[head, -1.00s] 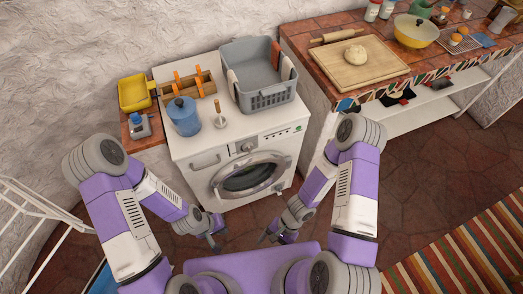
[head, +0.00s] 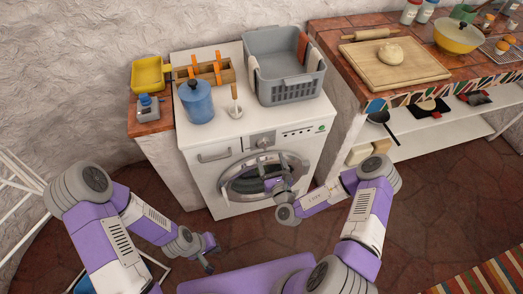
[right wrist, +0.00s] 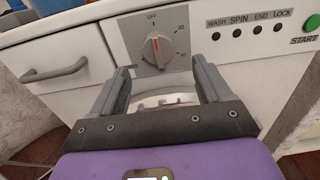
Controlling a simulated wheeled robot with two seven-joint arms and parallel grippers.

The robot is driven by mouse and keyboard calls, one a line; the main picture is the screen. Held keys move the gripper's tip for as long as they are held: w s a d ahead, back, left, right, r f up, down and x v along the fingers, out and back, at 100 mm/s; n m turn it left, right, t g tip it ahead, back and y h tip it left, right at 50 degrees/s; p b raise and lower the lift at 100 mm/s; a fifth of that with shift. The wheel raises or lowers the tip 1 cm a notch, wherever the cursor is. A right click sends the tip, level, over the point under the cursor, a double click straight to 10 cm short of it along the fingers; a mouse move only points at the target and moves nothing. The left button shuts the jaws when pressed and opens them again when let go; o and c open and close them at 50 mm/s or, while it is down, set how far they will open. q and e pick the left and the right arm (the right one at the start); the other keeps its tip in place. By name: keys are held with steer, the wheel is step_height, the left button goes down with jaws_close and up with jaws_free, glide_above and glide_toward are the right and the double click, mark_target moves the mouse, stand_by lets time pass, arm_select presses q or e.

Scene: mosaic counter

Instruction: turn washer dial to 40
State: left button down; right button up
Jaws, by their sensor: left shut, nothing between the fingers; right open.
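The washer (head: 205,180) stands against the wall with its round door closed. Its dial (head: 264,142) sits on the front panel. In the right wrist view the dial (right wrist: 158,48) is a grey knob with a red mark near its top, toward OFF. The numbers 30 and 40 are printed to its right. My right gripper (head: 279,167) is open in front of the washer door, below the dial. Its fingers (right wrist: 160,70) flank the area just below the knob, without visible contact. My left gripper (head: 212,257) is shut and empty, low at the left, away from the washer.
A grey basket (head: 285,85), a blue canister (head: 197,102) and a wooden caddy (head: 205,72) stand on the washer. The START button (right wrist: 312,23) is right of the dial. A drawer handle (right wrist: 45,72) is to its left. A tiled counter (head: 372,85) stands at the right.

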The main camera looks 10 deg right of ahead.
mark_target(265, 147)
steer(key=w+b, duration=0.1)
steer(key=w, duration=0.5)
steer(key=shift+w+a+b, duration=0.15)
steer(key=shift+a+b, duration=0.05)
steer(key=shift+b, duration=0.1)
